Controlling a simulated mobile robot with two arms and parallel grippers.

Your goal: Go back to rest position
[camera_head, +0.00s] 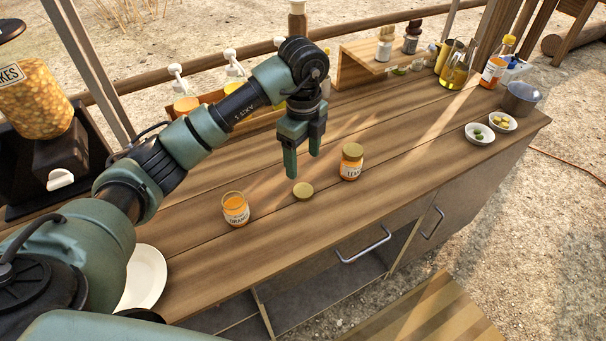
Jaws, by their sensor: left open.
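My left gripper (302,164) hangs over the wooden counter (400,165) with its fingers pointing down and apart. It is open and holds nothing. A loose gold lid (303,191) lies on the counter just below it. An open jar with orange contents (236,212) stands upright to the left of the lid. A closed jar with a gold lid and orange contents (351,165) stands upright to the right of the gripper. My left arm reaches in from the left over the counter. My right gripper is not in view.
A white plate (149,278) lies at the counter's left end, partly hidden by my arm. Small bowls (480,134), bottles and a pot (520,98) stand at the right. A wooden rack (357,68) stands behind. A drawer front (365,243) is below the front edge.

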